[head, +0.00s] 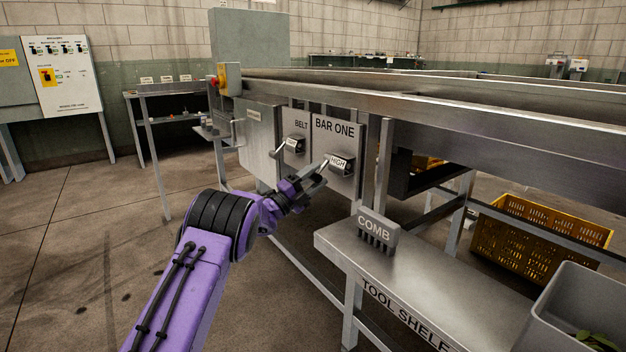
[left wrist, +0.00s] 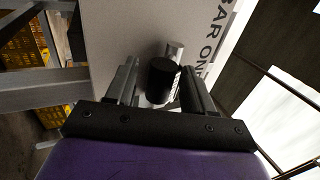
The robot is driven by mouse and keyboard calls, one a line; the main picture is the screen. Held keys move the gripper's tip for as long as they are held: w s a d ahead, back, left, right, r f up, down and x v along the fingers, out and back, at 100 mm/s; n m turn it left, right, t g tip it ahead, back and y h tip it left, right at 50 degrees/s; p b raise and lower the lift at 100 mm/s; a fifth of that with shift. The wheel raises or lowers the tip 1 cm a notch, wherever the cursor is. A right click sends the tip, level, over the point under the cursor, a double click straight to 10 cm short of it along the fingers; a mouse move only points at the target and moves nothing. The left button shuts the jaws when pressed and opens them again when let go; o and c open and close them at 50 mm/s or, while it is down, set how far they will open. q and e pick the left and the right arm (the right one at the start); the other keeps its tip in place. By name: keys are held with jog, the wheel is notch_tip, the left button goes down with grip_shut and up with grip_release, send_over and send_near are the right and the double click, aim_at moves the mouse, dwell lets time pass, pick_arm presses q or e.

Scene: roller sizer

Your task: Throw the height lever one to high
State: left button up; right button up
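The height lever one is on the grey panel (head: 337,140) marked BAR ONE. Its housing (head: 340,164) shows the word HIGH in the head view. In the left wrist view the lever's black knob (left wrist: 163,76) and silver shaft (left wrist: 175,50) show. My left gripper (head: 318,174) is in front of this panel, below and left of the housing. In the left wrist view its fingers (left wrist: 160,88) are apart, with the knob between them. A gap shows on the knob's left side; contact on the right cannot be told. My right gripper is not in view.
A BELT lever (head: 293,145) is just left on its own panel. A tool shelf (head: 430,268) with a grey comb (head: 377,230) stands to the right, near my left arm. A grey bin (head: 575,315) and a yellow crate (head: 535,235) are further right. The floor at left is clear.

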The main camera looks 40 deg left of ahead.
pick_arm(q)
jog(key=v, duration=1)
jog(key=shift+s, duration=0.3)
jog(key=shift+f, duration=0.1)
